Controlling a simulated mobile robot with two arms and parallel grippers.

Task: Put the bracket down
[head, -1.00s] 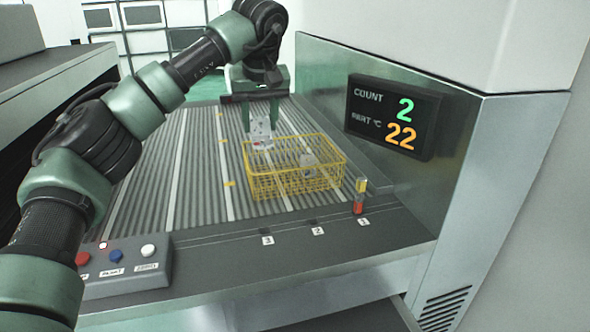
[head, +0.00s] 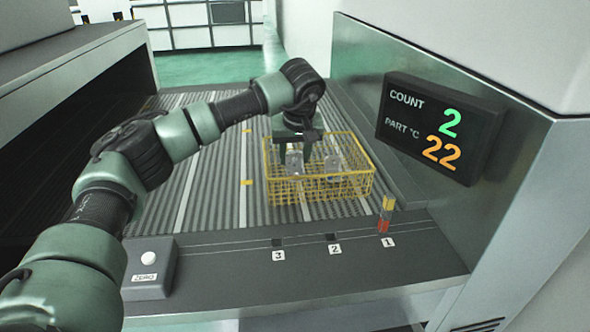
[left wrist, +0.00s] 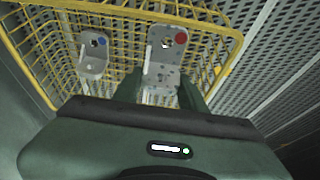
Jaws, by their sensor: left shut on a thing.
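A grey metal bracket with a red dot (left wrist: 163,52) is between the fingers of my left gripper (head: 294,150), which is shut on it. In the head view this held bracket (head: 295,163) hangs upright at the left part of the yellow wire basket (head: 318,136). Its lower end is hard to make out, so I cannot tell whether it touches the basket floor. A second bracket with a blue dot (left wrist: 94,52) stands in the basket, beside and apart from the held one; it also shows in the head view (head: 334,166). My right gripper is not in view.
The basket rests on a grey ribbed conveyor (head: 215,180). A display (head: 438,128) reads COUNT 2 and PART °C 22. A small red and yellow post (head: 385,214) stands near mark 1. A box with a white button (head: 148,270) is at the front left.

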